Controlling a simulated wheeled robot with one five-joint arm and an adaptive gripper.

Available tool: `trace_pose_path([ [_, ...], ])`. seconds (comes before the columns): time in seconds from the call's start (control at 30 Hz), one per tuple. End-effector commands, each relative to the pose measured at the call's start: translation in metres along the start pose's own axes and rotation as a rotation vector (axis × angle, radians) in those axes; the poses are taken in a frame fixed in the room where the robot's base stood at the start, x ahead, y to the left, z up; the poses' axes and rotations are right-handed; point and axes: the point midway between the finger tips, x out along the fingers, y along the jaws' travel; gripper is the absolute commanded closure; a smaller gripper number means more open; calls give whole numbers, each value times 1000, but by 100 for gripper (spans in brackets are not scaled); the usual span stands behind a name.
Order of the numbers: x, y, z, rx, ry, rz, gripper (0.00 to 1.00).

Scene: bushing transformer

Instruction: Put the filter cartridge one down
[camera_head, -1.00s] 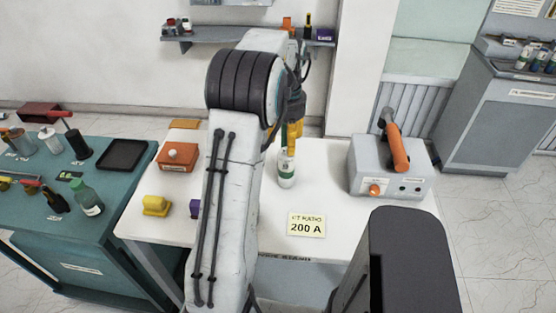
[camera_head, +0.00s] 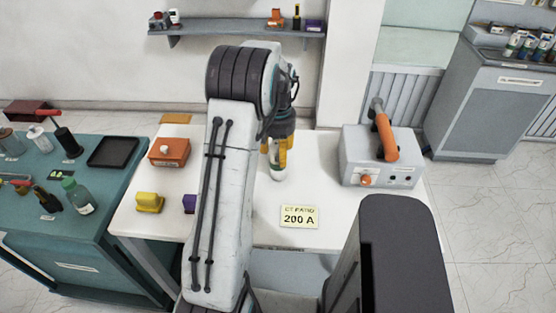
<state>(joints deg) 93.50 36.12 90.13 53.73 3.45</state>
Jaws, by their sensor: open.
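The filter cartridge (camera_head: 277,174), a small white and green cylinder, appears to stand upright on the white table (camera_head: 325,165), right of my arm and behind the yellow sign. My gripper (camera_head: 277,152), with yellow fingers, points down at the cartridge's upper part. The fingers are open, with the cartridge's top between or just behind them; whether they touch it cannot be told. The gripper hides part of the cartridge's top.
A grey device with an orange handle (camera_head: 383,155) stands to the right. The CT RATIO 200 A sign (camera_head: 300,216) lies in front. An orange box (camera_head: 169,152), a yellow block (camera_head: 149,202) and a purple block (camera_head: 189,203) are at left. A teal bench (camera_head: 75,240) adjoins the table.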

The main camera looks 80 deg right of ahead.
Motion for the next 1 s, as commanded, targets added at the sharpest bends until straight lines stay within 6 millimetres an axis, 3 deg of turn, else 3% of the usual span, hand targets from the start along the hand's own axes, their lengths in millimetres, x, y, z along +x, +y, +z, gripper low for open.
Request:
trace_pose_path([
  [0.63, 0, 0, 0, 0, 0, 0, 94],
  [1.0, -4, 0, 0, 0, 0, 0, 95],
])
